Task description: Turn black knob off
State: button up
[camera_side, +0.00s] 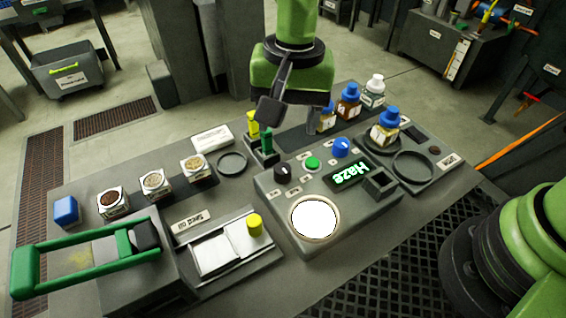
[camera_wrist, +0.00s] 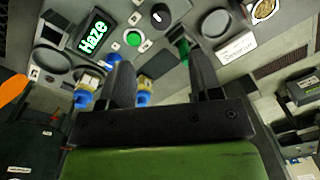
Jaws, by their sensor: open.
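The black knob (camera_side: 282,172) sits on the left of the grey control panel (camera_side: 330,215), beside a green button (camera_side: 313,163) and a blue knob (camera_side: 341,147). In the wrist view the black knob (camera_wrist: 160,15) shows at the top, beyond my fingertips, with a pale pointer mark. My gripper (camera_side: 270,108) is above and behind the panel in the side view, apart from the knob. In the wrist view my gripper (camera_wrist: 161,62) has its two dark fingers spread with nothing held between them. In the side view one finger shows clearly.
A lit "Haze" display (camera_side: 349,174) and a round white light (camera_side: 315,218) are on the panel. Blue-capped bottles (camera_side: 386,126) stand behind and right. Green and yellow upright pieces (camera_side: 266,140) stand close below my gripper. A green handle (camera_side: 85,250) is at the left.

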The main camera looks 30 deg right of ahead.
aim_at(283, 168)
jog(key=f, duration=1)
jog(key=shift+w+a+f, duration=0.15)
jog(key=shift+a+f, duration=0.2)
jog(key=shift+c, duration=0.2)
jog(key=c, duration=0.9)
